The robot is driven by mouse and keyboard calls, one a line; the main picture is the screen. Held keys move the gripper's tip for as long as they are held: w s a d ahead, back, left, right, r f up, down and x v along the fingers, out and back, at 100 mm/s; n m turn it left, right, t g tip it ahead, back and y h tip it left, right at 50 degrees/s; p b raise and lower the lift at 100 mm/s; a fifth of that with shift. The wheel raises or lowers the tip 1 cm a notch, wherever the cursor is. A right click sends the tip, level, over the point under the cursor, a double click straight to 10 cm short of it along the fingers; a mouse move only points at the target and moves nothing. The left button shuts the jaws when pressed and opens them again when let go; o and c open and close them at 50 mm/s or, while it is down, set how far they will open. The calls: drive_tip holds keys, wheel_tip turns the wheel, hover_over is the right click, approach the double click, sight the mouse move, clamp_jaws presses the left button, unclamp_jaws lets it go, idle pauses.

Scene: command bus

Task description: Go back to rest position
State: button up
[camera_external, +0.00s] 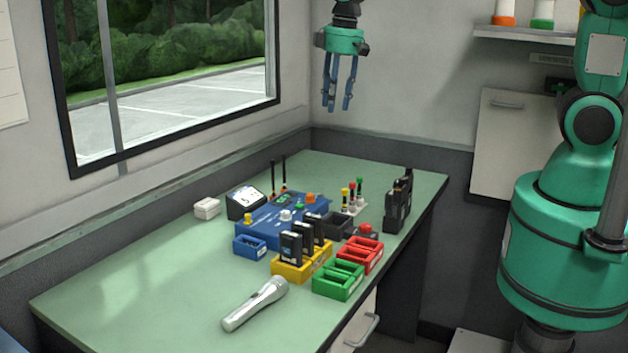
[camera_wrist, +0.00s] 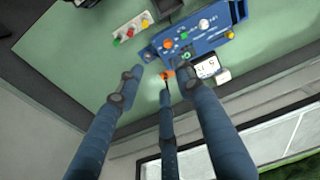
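My gripper (camera_external: 341,94) hangs high above the far end of the green table (camera_external: 130,262), fingers pointing down. It is teal with several blue fingers, which are spread apart with nothing between them. In the wrist view the open fingers of my gripper (camera_wrist: 160,85) reach toward the table from above. The blue console (camera_external: 283,224) stands well below the gripper; it also shows in the wrist view (camera_wrist: 204,30). No object touches the gripper.
Yellow (camera_external: 290,274), red (camera_external: 372,263) and green (camera_external: 327,284) trays stand at the table's right side. A silver flashlight (camera_external: 255,304) lies in front. Black radios (camera_external: 397,212) stand near the right edge. A window is left of the gripper; a shelf (camera_external: 525,33) is at right.

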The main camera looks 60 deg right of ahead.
drive_tip(key=s+d+r+m+t, duration=0.1)
drive_tip(key=s+d+r+t, duration=0.15)
drive_tip(key=s+r, duration=1.2)
drive_tip(key=s+d+r+m+t, duration=0.1)
drive_tip(key=s+r, duration=0.1)
drive_tip(key=s, duration=1.4)
drive_tip(key=shift+s+d+m+t, duration=0.25)
drive_tip(key=shift+d+m+t, duration=0.1)
drive_tip(key=shift+d+m, duration=0.05)
drive_tip(key=shift+w+r, duration=0.1)
idle(1.2)
